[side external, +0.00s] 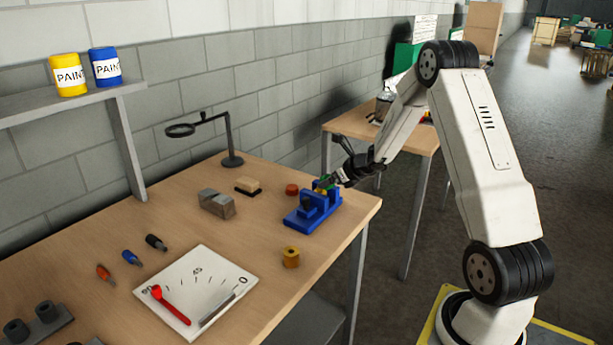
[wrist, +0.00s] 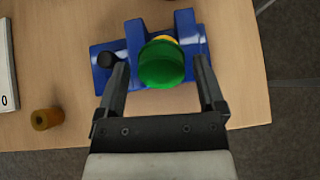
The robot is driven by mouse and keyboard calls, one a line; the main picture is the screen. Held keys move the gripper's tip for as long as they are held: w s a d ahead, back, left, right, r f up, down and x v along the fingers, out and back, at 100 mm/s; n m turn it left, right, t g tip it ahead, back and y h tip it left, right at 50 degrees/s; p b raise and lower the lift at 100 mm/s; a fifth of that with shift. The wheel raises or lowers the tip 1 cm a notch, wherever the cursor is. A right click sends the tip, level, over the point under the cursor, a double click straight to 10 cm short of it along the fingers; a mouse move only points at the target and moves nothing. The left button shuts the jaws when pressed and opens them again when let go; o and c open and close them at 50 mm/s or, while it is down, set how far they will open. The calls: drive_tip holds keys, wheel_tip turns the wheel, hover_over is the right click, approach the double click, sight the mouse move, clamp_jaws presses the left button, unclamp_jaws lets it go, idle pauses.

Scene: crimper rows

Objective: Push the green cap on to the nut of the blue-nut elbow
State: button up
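A green cap (wrist: 162,66) sits over the blue fixture (wrist: 193,85) in the wrist view, with a bit of yellow showing behind it. In the side view the cap (side external: 325,183) is small and partly hidden by my gripper (side external: 340,179). Whether it is seated on anything is unclear. In the wrist view my gripper (wrist: 161,63) is open, one finger on each side of the cap with gaps showing. A blue-ended part (side external: 131,257) lies at the left of the table; I cannot tell whether it is the blue-nut elbow. No blue nut is distinguishable in the fixture.
A black knob (wrist: 107,60) stands on the fixture's left. A yellow-brown ring (side external: 290,257) stands in front. A white dial board (side external: 236,279) with a red pointer, a grey block (side external: 216,203), a red disc (side external: 292,190) and a magnifier lamp (side external: 228,140) are around. The table edge is close on the right.

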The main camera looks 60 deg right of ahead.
drive_tip(key=shift+s+r, duration=0.15)
drive_tip(key=shift+s, duration=0.05)
drive_tip(key=shift+v, duration=3.7)
drive_tip(key=s+a+f+n+g+y, duration=0.1)
drive_tip(key=a+n+g+y, duration=0.1)
drive_tip(key=a+n, duration=0.6)
drive_tip(key=s+a+f+n+g+y, duration=0.1)
drive_tip(key=a+n+g, duration=0.2)
drive_tip(key=a+n, duration=0.55)
drive_tip(key=s+a+n+g, duration=0.1)
drive_tip(key=s+a+n, duration=0.2)
drive_tip(key=n, duration=0.3)
drive_tip(key=s+a+n+h, duration=0.1)
drive_tip(key=s+a+n, duration=0.2)
drive_tip(key=a+n, duration=0.3)
drive_tip(key=s+a+n+g+h, duration=0.1)
drive_tip(key=s+a+n, duration=0.2)
drive_tip(key=a+n, duration=0.2)
drive_tip(key=shift+s+n+g, duration=0.15)
drive_tip(key=shift+n, duration=0.7)
drive_tip(key=shift+s+n+g, duration=0.15)
drive_tip(key=shift+s+n, duration=0.05)
drive_tip(key=shift+n, duration=0.6)
